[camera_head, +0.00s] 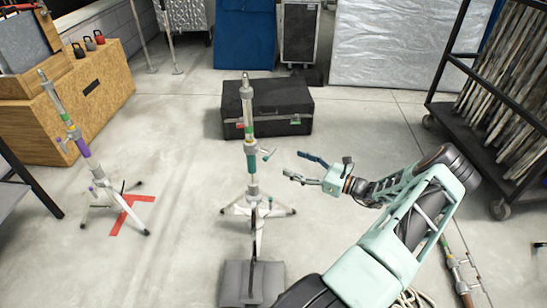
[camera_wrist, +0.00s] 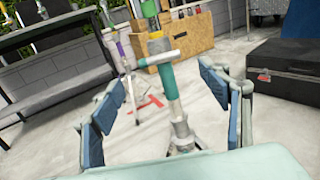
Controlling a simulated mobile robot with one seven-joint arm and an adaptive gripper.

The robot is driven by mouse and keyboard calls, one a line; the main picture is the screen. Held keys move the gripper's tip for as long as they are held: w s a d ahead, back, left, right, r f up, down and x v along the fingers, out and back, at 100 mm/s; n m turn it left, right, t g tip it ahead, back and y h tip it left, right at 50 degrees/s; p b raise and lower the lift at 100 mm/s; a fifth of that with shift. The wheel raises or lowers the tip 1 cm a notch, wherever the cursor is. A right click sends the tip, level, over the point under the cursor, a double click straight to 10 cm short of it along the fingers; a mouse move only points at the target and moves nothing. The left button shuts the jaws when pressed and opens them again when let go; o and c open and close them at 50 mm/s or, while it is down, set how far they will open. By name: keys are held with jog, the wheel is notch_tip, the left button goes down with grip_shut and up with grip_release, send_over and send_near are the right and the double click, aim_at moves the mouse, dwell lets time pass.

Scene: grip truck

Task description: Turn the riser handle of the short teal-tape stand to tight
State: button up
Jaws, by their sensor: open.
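The short teal-tape stand (camera_head: 251,160) stands upright mid-floor in the head view, with a wide teal band on its column and a sandbag at its base. Its riser handle (camera_head: 266,154) sticks out to the right at the teal band, toward my gripper. My gripper (camera_head: 293,164) is open and empty, just right of the handle and apart from it, fingers pointing left. In the wrist view, the teal-tape stand (camera_wrist: 168,82) shows ahead between the spread blue finger pads, with the handle (camera_wrist: 154,60) crossing the column above the teal band.
A purple-tape stand (camera_head: 81,148) stands at left by red floor tape. A black case (camera_head: 285,108) lies behind the teal-tape stand. A grey sandbag (camera_head: 240,283) lies at its foot. A cart of panels (camera_head: 505,100) is at right, near another stand (camera_head: 458,275). Floor between is clear.

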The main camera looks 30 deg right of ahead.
aim_at(272, 154)
jog(key=b+x, duration=0.2)
jog(key=x, duration=0.8)
jog(key=shift+w+a, duration=0.25)
jog(key=shift+w, duration=0.05)
jog(key=c, duration=1.2)
